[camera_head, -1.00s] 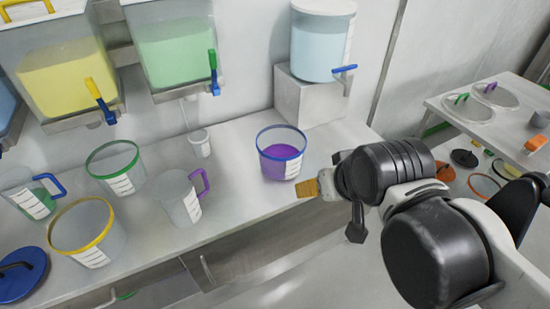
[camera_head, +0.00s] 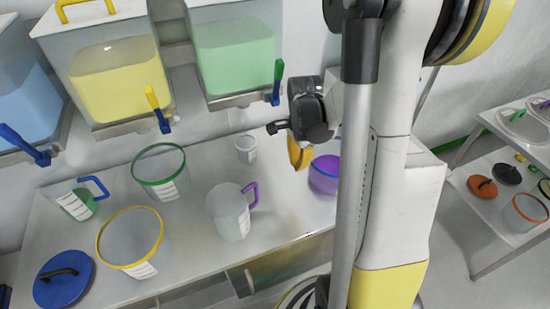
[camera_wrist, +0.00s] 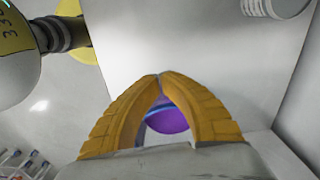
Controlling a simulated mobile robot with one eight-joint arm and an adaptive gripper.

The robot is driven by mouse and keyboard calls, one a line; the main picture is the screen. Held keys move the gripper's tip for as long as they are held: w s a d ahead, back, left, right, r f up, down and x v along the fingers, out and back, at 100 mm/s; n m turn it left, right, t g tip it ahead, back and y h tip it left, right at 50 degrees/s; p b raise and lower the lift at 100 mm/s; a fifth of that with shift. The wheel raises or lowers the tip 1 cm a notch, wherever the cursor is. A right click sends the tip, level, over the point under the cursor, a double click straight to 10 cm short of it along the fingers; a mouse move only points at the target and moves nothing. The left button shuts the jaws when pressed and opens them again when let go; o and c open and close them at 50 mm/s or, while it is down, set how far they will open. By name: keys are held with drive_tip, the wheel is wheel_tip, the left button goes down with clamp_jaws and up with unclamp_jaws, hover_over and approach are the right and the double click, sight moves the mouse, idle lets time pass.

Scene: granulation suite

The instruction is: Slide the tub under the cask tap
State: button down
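The tub (camera_head: 325,176), blue-rimmed with purple liquid, stands on the bench at the right, partly covered by my arm in the head view. My gripper (camera_head: 299,158) is just left of it, with its orange fingers pointing down. In the wrist view my gripper (camera_wrist: 160,75) has its fingertips together, and the purple tub (camera_wrist: 168,118) shows through the gap between the fingers, beyond them. I cannot tell whether gripper and tub touch.
A purple-handled jug (camera_head: 230,212) and a small white cup (camera_head: 246,149) stand left of my gripper. Green-rimmed (camera_head: 158,170) and yellow-rimmed tubs (camera_head: 130,240) stand farther left. A green-handled tap (camera_head: 277,85) hangs above. A side table (camera_head: 480,230) is at the right.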

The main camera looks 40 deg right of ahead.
drive_tip(key=f+b, duration=0.2)
drive_tip(key=f, duration=0.2)
drive_tip(key=f+b, duration=0.2)
drive_tip(key=f, duration=0.3)
drive_tip(key=shift+s+d+f, duration=0.1)
drive_tip(key=shift+s+f, duration=0.1)
drive_tip(key=d, duration=0.3)
drive_tip(key=shift+s+f+b, duration=0.25)
drive_tip(key=shift+b, duration=0.1)
drive_tip(key=shift+d, duration=0.45)
drive_tip(key=s+d, duration=0.1)
drive_tip(key=d, duration=0.8)
drive_tip(key=s+d, duration=0.2)
drive_tip(key=d, duration=0.7)
drive_tip(key=s+d+b, duration=0.1)
drive_tip(key=s+d, duration=0.1)
drive_tip(key=d, duration=0.8)
